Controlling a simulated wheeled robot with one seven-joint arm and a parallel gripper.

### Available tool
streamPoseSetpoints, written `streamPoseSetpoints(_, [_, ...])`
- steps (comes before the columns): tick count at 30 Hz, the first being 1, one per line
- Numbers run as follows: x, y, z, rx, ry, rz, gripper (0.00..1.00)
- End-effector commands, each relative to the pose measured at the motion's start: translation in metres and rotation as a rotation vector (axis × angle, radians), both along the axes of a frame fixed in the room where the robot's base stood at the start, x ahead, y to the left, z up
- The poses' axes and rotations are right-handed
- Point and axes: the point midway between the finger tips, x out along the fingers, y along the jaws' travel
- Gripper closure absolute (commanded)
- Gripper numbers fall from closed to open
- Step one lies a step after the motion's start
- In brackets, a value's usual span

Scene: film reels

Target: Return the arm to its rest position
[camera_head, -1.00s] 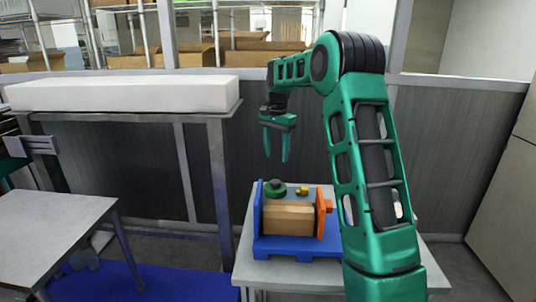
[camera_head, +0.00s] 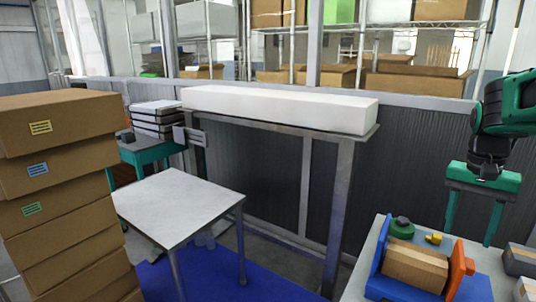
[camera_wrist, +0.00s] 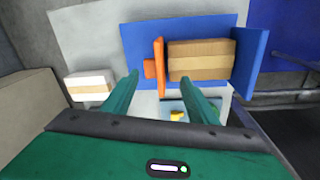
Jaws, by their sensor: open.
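My green gripper (camera_head: 467,240) hangs at the right of the head view with its two fingers pointing down, apart and empty. It is above the small table (camera_head: 364,266), over the area of a blue fixture (camera_head: 378,284) that holds a brown carton (camera_head: 416,265) beside an orange clamp plate (camera_head: 459,267). In the wrist view, the gap between the fingers (camera_wrist: 160,80) is empty, and the carton (camera_wrist: 200,60) lies below and ahead. Most of my arm is outside the head view.
A green round part (camera_head: 401,227) and a small yellow part (camera_head: 434,238) lie behind the carton. A stack of cartons (camera_head: 55,190) stands at the left. A bare table (camera_head: 180,205) and a white block on a bench (camera_head: 280,105) stand between.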

Motion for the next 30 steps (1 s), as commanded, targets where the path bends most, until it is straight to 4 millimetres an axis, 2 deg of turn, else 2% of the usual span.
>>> streamPoseSetpoints(1, [-0.025,0.004,-0.002,0.004,-0.002,0.023,0.47])
streamPoseSetpoints(6, [-0.098,0.019,-0.021,0.029,0.000,0.117,0.47])
streamPoseSetpoints(9, [-0.136,0.030,-0.036,0.047,-0.002,0.169,0.47])
streamPoseSetpoints(13, [-0.174,0.043,-0.054,0.071,-0.007,0.225,0.47])
streamPoseSetpoints(16, [-0.191,0.050,-0.064,0.083,-0.011,0.255,0.47])
streamPoseSetpoints(19, [-0.200,0.053,-0.069,0.090,-0.013,0.271,0.47])
streamPoseSetpoints(30, [-0.202,0.054,-0.070,0.091,-0.012,0.274,0.47])
